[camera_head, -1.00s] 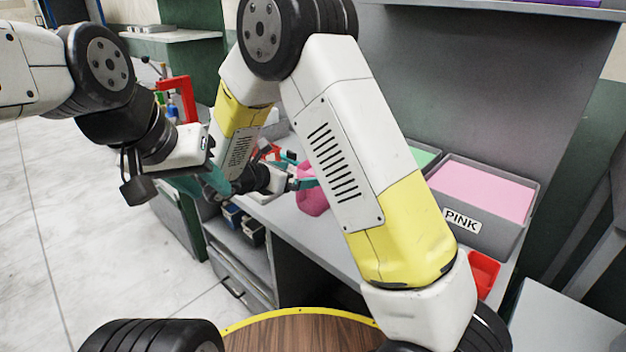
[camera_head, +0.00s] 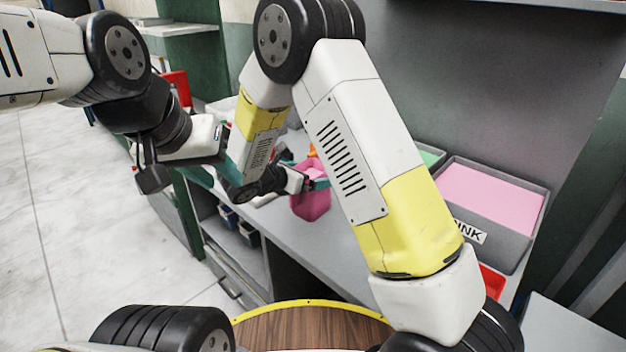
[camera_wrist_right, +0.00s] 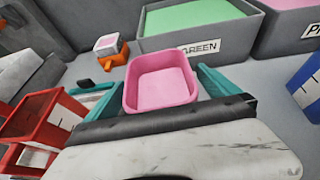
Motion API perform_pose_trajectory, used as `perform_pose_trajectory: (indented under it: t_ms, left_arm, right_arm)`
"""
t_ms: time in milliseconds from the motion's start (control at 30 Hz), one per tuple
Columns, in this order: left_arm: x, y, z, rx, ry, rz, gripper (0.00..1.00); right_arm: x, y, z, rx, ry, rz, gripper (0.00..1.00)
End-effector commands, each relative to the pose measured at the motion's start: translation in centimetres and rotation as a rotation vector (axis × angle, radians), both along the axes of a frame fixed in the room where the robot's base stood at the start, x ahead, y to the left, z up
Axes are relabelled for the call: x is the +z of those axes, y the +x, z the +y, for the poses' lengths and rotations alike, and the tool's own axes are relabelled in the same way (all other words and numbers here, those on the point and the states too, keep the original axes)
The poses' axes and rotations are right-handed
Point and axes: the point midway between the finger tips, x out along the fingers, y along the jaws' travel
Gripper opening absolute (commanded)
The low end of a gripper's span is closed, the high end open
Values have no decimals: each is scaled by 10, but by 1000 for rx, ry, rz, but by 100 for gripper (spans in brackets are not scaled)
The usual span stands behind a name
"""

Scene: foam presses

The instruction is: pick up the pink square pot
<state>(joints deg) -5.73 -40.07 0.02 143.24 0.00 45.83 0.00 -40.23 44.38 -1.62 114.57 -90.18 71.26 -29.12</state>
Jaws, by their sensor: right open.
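The pink square pot (camera_wrist_right: 161,84) is empty inside and stands upright on the grey counter, in the middle of the right wrist view. In the head view the pot (camera_head: 311,204) shows below my right gripper, partly covered. My right gripper (camera_wrist_right: 156,78) is open, with one teal finger on the left side of the pot and one on its right. I cannot tell whether the fingers touch it. My left gripper (camera_head: 214,176) is far to the left, away from the pot, and I cannot tell its opening.
A grey bin with green filling, labelled GREEN (camera_wrist_right: 200,48), stands behind the pot. A bin with pink filling (camera_head: 490,198) stands to its right. A red bin (camera_wrist_right: 38,115) is at left, an orange and white item (camera_wrist_right: 112,52) behind, a blue container (camera_wrist_right: 305,84) at right.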

Motion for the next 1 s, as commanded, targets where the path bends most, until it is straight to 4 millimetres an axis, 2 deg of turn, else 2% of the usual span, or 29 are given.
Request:
perform_pose_trajectory:
  t_ms: [133, 500, 600, 1000]
  left_arm:
    - [0, 0, 0, 0, 0, -1, 36]
    - [0, 0, 0, 0, 0, -1, 36]
    - [0, 0, 0, 0, 0, 0, 36]
    - [0, 0, 0, 0, 0, 0, 36]
  right_arm:
    - [0, 0, 0, 1, 0, 0, 98]
    - [0, 0, 0, 0, 1, -1, 25]
    - [1, 0, 0, 0, 1, -1, 9]
    - [6, 0, 0, -2, 1, -2, 9]
